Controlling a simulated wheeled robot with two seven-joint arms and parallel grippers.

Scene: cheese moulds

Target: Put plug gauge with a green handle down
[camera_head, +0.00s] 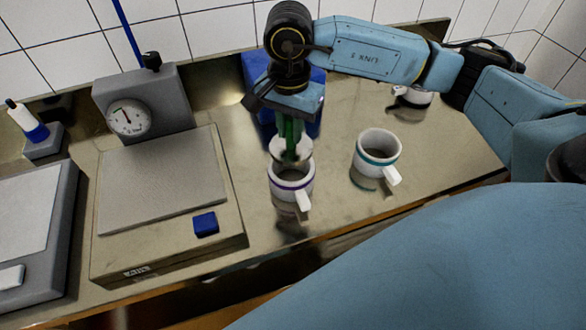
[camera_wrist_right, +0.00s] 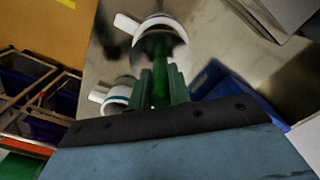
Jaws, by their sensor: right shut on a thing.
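My right gripper (camera_head: 290,114) points down over the counter and is shut on the green handle (camera_head: 291,132) of the plug gauge. The gauge's round pale metal end (camera_head: 290,150) hangs below, at the mouth of a white mould with a purple band (camera_head: 291,187). I cannot tell whether it touches the rim or reaches inside. In the right wrist view, the gauge's metal end (camera_wrist_right: 160,46) covers most of that mould, and the green handle (camera_wrist_right: 160,88) stands between my fingers. My left gripper is not in view.
A white mould with a teal band (camera_head: 377,155) stands close on the right. Another white vessel (camera_head: 412,97) is farther back. A blue bin (camera_head: 258,70) stands behind my gripper. A dial scale (camera_head: 160,185) with a blue block (camera_head: 205,223) is left. Bare counter (camera_head: 450,150) lies right.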

